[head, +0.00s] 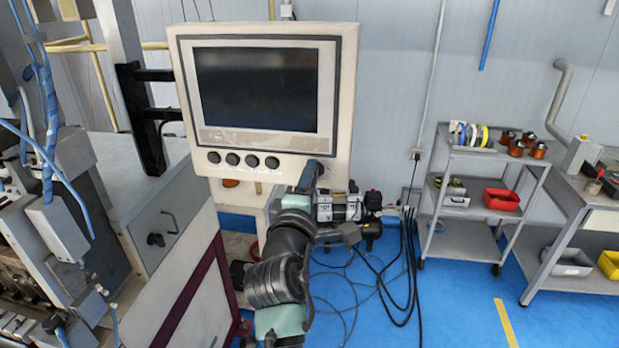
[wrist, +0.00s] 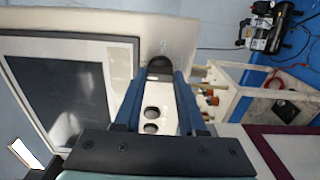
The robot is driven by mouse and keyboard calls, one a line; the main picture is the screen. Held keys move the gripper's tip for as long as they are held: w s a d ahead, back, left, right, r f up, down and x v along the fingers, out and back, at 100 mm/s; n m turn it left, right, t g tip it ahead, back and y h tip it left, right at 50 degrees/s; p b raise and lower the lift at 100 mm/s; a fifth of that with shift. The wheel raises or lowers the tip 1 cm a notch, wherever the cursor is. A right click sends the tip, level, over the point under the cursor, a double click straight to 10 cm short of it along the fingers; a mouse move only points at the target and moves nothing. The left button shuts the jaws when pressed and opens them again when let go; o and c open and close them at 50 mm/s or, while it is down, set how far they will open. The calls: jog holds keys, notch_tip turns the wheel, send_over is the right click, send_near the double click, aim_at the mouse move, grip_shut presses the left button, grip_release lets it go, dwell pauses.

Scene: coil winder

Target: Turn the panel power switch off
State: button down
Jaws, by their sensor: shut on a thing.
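The control panel (head: 345,100) is a cream box with a dark screen and a row of round black knobs (head: 252,160) along its lower edge. My gripper (head: 312,172) is at the panel's lower right corner in the head view and hides that end of the row. In the wrist view, the blue fingers of my gripper (wrist: 160,76) are on either side of a black knob (wrist: 159,64), shut on it. It appears to be the power switch; a small, unreadable mark is beside it. Two more black knobs (wrist: 152,112) show between the fingers.
A grey machine (head: 150,200) with blue hoses stands at left. A compressor (head: 345,207) and loose black cables (head: 410,260) are below and behind the panel. A grey shelf cart (head: 480,160) and a workbench (head: 570,215) stand at right. Blue floor is open between.

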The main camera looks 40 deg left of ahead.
dwell(0.4)
jog(key=shift+c, duration=2.4)
grip_release()
jog(key=b+v, duration=0.4)
jog(key=v, duration=0.9)
